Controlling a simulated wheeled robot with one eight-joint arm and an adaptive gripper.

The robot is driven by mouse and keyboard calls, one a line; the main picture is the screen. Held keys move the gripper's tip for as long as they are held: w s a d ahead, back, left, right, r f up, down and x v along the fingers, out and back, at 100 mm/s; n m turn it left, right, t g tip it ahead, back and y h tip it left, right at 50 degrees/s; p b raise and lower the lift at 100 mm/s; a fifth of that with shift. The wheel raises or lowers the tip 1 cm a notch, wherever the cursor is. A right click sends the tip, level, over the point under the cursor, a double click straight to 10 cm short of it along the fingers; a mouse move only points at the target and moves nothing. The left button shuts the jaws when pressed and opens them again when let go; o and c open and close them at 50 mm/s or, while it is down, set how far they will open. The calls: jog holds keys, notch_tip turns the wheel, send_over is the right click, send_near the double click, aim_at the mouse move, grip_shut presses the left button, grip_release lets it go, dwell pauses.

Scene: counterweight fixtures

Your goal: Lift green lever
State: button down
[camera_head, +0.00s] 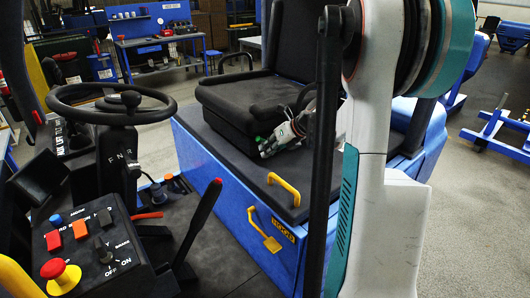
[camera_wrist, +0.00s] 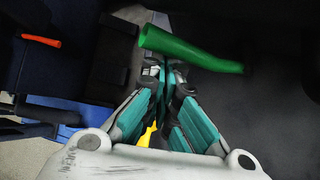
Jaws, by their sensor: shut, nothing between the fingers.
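The green lever (camera_wrist: 188,49) crosses the upper middle of the wrist view, its round end to the left and its handle running right. My gripper (camera_wrist: 166,72) points up at it with the fingertips together. The tips overlap the lower edge of the lever in the picture; I cannot tell whether they touch it. Nothing is held between the fingers. In the head view my gripper (camera_head: 268,147) is small, beside the black seat and above the blue seat base. The lever cannot be clearly told apart from the gripper there.
The black seat (camera_head: 262,92) stands close behind my gripper. A yellow handle (camera_head: 284,189) is on the blue base (camera_head: 240,205) below. In the wrist view an orange-tipped part (camera_wrist: 41,40) is left.

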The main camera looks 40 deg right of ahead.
jog(key=shift+d+r, duration=0.2)
jog(key=shift+r, duration=0.1)
dwell(0.4)
jog(key=shift+d+r, duration=0.1)
